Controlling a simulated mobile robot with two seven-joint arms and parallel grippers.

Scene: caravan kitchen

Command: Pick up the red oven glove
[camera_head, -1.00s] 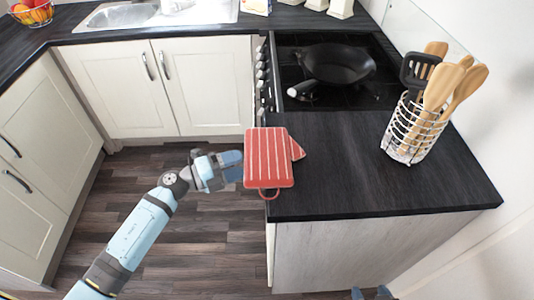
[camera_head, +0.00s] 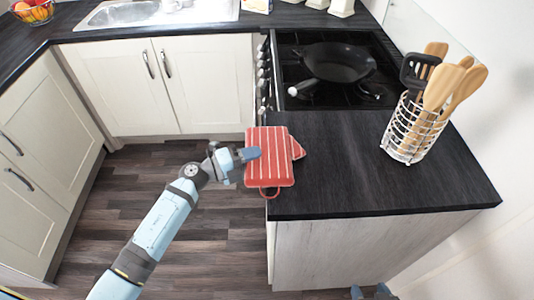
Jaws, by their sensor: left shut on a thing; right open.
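The red oven glove (camera_head: 270,163) with pale stripes lies at the left edge of the dark worktop, its thumb pointing right and its hanging loop at the near end. My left gripper (camera_head: 250,155) comes in from the left and is shut on the glove's left edge. One finger shows on top of the glove; the other finger is hidden. My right gripper (camera_head: 372,292) shows only in part at the bottom edge, below the worktop's front, open and away from the glove.
A black pan (camera_head: 338,62) stands on the hob (camera_head: 310,103) behind the glove. A white wire holder (camera_head: 408,135) with several utensils stands to the right. The dark worktop (camera_head: 350,180) between is clear. A fruit basket (camera_head: 33,12) and a sink (camera_head: 125,14) are at the back left.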

